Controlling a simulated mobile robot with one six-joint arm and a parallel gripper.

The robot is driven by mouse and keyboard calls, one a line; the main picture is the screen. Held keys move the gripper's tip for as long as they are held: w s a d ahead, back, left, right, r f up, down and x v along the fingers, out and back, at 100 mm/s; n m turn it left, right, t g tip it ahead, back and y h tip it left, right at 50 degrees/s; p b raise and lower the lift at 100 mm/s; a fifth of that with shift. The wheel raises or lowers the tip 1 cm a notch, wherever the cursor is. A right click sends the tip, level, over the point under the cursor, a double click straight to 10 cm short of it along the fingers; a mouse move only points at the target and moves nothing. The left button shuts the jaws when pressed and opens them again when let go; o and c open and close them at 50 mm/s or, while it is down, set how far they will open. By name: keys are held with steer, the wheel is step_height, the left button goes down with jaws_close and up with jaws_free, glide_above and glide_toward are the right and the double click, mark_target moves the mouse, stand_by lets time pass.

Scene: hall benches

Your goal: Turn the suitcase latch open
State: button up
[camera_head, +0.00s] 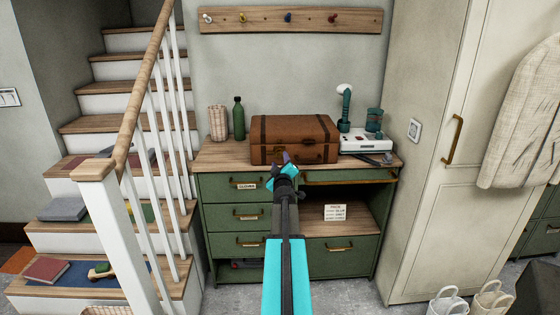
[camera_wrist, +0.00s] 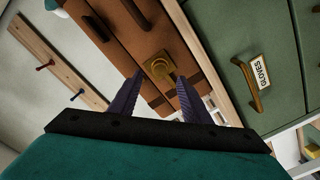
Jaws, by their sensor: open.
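A brown leather suitcase (camera_head: 293,135) with darker straps lies shut on the wooden top of a green cabinet. Its front also fills the middle of the wrist view (camera_wrist: 192,62). My gripper (camera_head: 285,158) is in front of the suitcase. In the wrist view its two dark purple fingers (camera_wrist: 158,78) are open and empty, tips on either side of the latch's lower part. I cannot tell whether they touch it.
The cabinet (camera_head: 234,188) has drawers, one labelled gloves (camera_wrist: 260,70). A green bottle (camera_head: 239,118) and a woven cup (camera_head: 217,123) stand left of the suitcase. A white device with teal parts (camera_head: 365,141) stands right. A stair railing (camera_head: 147,80) is at left.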

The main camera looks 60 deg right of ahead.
steer(key=v, duration=0.8)
steer(key=shift+w, duration=0.15)
stand_by(0.6)
steer(key=w+a+f+m+g+y, duration=0.15)
steer(key=w+a+f+y, duration=0.3)
steer(key=a+f, duration=0.9)
steer(key=w+a+f+n+g+y, duration=0.1)
steer(key=w+a+f+g+y, duration=0.3)
steer(key=a+f, duration=1)
steer(key=s+a+f+g+y, duration=0.2)
steer(key=s+a+f+y, duration=0.15)
steer(key=a+f, duration=1.3)
steer(key=s+a+f+n+g+y, duration=0.1)
steer(key=s+a+f+g, duration=0.3)
steer(key=s+a, duration=0.8)
steer(key=s+a+f+n+g+y, duration=0.1)
steer(key=s+a+f+g, duration=0.3)
steer(key=s+a, duration=0.8)
step_height(320, 180, down, 2)
steer(key=shift+s+a+f+y, duration=0.2)
steer(key=shift+s+a+y, duration=0.05)
steer(key=shift+a+y, duration=0.1)
